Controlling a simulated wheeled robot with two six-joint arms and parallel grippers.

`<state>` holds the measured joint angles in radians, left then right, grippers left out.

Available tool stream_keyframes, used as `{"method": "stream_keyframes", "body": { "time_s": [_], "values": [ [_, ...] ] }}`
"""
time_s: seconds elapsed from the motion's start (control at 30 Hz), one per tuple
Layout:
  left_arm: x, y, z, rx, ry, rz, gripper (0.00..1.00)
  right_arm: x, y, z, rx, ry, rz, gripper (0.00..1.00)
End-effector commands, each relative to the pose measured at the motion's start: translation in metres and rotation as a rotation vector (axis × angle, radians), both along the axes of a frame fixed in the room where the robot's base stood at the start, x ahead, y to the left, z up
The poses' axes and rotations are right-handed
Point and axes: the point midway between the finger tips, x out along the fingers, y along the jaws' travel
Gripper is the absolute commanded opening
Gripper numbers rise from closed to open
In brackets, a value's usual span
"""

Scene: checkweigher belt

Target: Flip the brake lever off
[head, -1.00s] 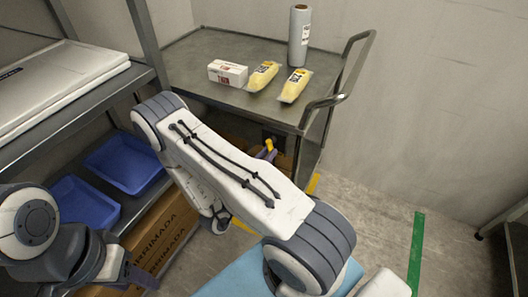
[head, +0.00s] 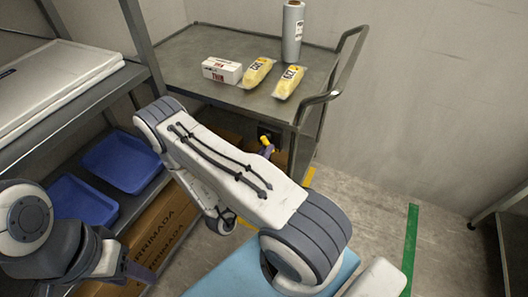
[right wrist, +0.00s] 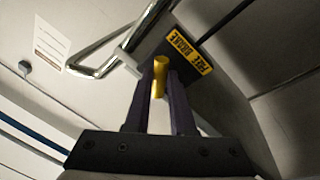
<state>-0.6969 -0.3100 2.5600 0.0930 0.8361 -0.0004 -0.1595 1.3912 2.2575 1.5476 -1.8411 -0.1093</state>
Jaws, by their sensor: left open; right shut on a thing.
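The brake lever is a yellow handle (right wrist: 159,76) in the right wrist view, between the dark fingers of my right gripper (right wrist: 166,80), which is shut on it. In the head view the lever's yellow tip (head: 267,141) shows beside the cart, with a bit of purple finger at it; my right arm hides most of the gripper. A yellow label with black lettering (right wrist: 190,52) is on the dark part next to the lever. My left gripper (head: 138,272) is open at the lower left of the head view, in front of a cardboard box and away from the lever.
The metal cart (head: 190,85) carries a white box (head: 222,70), two yellow packs (head: 257,72) and a grey roll (head: 292,32). A shelf with blue bins (head: 122,160) stands at left, above a cardboard box (head: 165,235). The floor right of the cart is clear.

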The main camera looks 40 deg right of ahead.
Motion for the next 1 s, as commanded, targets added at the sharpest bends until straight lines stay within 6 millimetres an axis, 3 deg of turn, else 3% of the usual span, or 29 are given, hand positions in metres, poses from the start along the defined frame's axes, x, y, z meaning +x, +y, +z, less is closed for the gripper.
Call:
{"method": "stream_keyframes", "body": {
  "time_s": [0.13, 0.17, 0.2, 0.23, 0.67, 1.0],
  "values": [
    [0.000, 0.000, 0.000, 0.000, 0.000, 0.000, 0.50, 0.000, 0.000, -0.001, 0.000, 0.003, 0.000, 0.00],
    [0.000, 0.000, 0.000, 0.000, 0.000, 0.000, 0.50, 0.000, 0.000, 0.000, 0.000, 0.003, 0.000, 0.34],
    [0.000, 0.000, 0.000, 0.000, 0.000, 0.000, 0.50, 0.000, 0.000, 0.000, 0.000, 0.003, 0.000, 0.49],
    [0.000, 0.000, 0.000, 0.000, 0.000, 0.000, 0.50, 0.000, 0.000, 0.000, 0.000, 0.002, 0.000, 0.52],
    [0.000, 0.000, -0.001, 0.000, 0.000, 0.000, 0.50, -0.001, 0.008, -0.002, -0.001, 0.001, 0.004, 0.52],
    [0.000, 0.000, -0.004, 0.000, 0.000, 0.000, 0.50, -0.017, 0.058, -0.015, 0.000, 0.000, 0.009, 0.52]
  ]
}}
